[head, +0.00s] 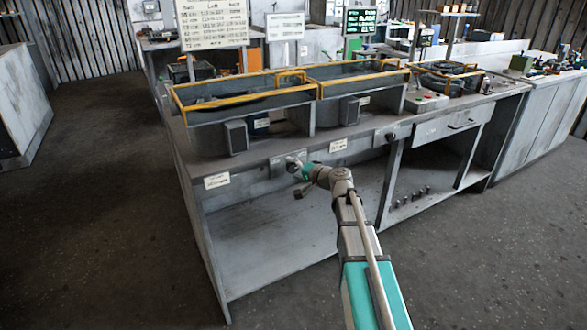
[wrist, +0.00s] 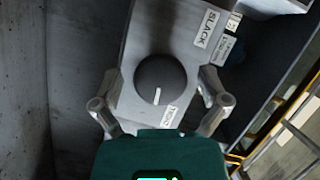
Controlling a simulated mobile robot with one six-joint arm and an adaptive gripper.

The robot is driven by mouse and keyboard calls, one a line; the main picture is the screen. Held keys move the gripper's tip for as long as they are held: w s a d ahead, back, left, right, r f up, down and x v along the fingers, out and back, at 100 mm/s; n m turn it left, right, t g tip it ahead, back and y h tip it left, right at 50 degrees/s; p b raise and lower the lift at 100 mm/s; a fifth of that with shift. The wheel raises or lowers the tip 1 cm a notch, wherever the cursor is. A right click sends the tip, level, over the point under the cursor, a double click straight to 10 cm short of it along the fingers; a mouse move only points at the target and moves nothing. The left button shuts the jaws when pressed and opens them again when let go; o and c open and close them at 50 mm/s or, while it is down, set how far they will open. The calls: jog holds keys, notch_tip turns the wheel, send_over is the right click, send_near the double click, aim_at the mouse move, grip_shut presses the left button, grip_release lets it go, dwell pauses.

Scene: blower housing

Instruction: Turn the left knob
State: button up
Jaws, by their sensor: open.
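The left knob (wrist: 160,78) is a round dark knob on a grey plate in the wrist view. Its white pointer mark points down the picture, close to a small white label (wrist: 168,116). My gripper (wrist: 157,90) is open, with one finger on each side of the knob and visible gaps between. In the head view my gripper (head: 298,166) is at the front panel of the bench (head: 250,160) and hides the knob. Another dark knob (head: 390,138) is further right on the panel.
Two grey housings with yellow-edged frames (head: 250,97) stand on the bench top. White labels (head: 217,181) are on the front edge. Below is an open shelf (head: 270,235), with several small parts (head: 410,195) at its right. The floor at left is clear.

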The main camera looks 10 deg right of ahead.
jog(key=s+a+f+n+g+h, duration=0.1)
jog(key=s+a+f+n+g, duration=0.15)
jog(key=s+f+g, duration=0.35)
jog(key=s+a+f+n+g+h, duration=0.2)
jog(key=s+a+f, duration=0.15)
jog(key=s, duration=0.45)
jog(key=s+d+f+n+g+h, duration=0.1)
jog(key=s+d+f+g+h, duration=0.2)
jog(key=s, duration=0.5)
jog(key=s+d+f+n+g+h, duration=0.1)
jog(key=s+d+f+g+h, duration=0.2)
jog(key=s, duration=0.4)
notch_tip(320, 180, up, 23)
jog(key=t+h+p, duration=0.1)
jog(key=p, duration=2.3)
jog(key=shift+s+r, duration=0.15)
jog(key=shift+r, duration=0.05)
jog(key=shift+d, duration=0.1)
